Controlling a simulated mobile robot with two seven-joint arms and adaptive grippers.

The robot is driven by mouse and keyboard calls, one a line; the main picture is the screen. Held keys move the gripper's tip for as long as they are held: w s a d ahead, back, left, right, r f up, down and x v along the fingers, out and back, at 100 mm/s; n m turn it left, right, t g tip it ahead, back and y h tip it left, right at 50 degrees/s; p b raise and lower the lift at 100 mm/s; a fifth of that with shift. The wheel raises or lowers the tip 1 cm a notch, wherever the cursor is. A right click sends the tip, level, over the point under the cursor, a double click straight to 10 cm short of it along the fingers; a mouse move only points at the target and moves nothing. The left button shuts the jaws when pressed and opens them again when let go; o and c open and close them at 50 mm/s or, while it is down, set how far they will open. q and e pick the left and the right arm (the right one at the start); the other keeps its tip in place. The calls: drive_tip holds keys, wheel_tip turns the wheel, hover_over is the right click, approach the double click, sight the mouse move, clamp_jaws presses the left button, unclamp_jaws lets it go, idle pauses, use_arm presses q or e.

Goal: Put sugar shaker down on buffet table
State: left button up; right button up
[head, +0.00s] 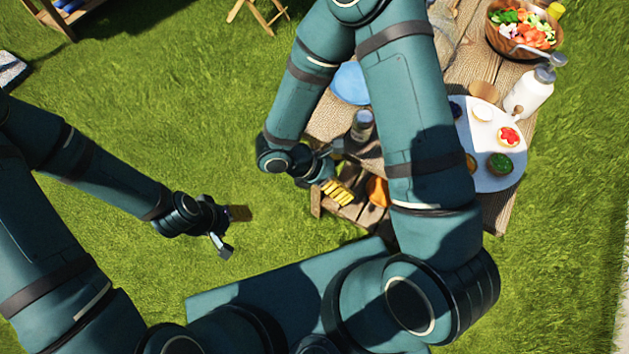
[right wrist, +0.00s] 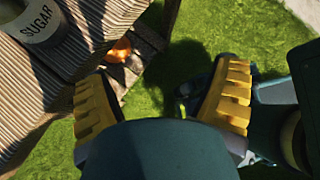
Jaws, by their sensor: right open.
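The sugar shaker (head: 361,125) is a grey container with a lighter top, standing on the wooden buffet table (head: 457,78) near its left edge. In the right wrist view the shaker (right wrist: 38,20), marked SUGAR, is at the upper left, partly cut off by the frame. My right gripper (head: 336,172) is beside the table edge, apart from the shaker. Its yellow-padded fingers (right wrist: 160,98) are spread with nothing between them. My left gripper (head: 232,228) is over the grass at the left, fingers apart and empty.
My right arm hides part of the table. A white board (head: 505,178) with small foods, a white pump bottle (head: 527,93) and a salad bowl (head: 524,42) are on the right. A blue plate (head: 350,82) lies behind the shaker. An orange object (head: 377,190) is below the table edge.

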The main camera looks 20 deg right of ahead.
drive_tip(key=s+a+f+m+g+y, duration=0.3)
drive_tip(key=s+a+f+m+y, duration=0.2)
drive_tip(key=s+a+m+y, duration=0.4)
drive_tip(key=w+d+f+m+t+y, duration=0.1)
drive_tip(key=w+m+t+y, duration=0.3)
drive_tip(key=w+m+t, duration=0.3)
drive_tip(key=w+m, duration=0.2)
drive_tip(key=m, duration=0.1)
drive_tip(key=shift+w+f, duration=0.15)
drive_tip(key=shift+f, duration=0.15)
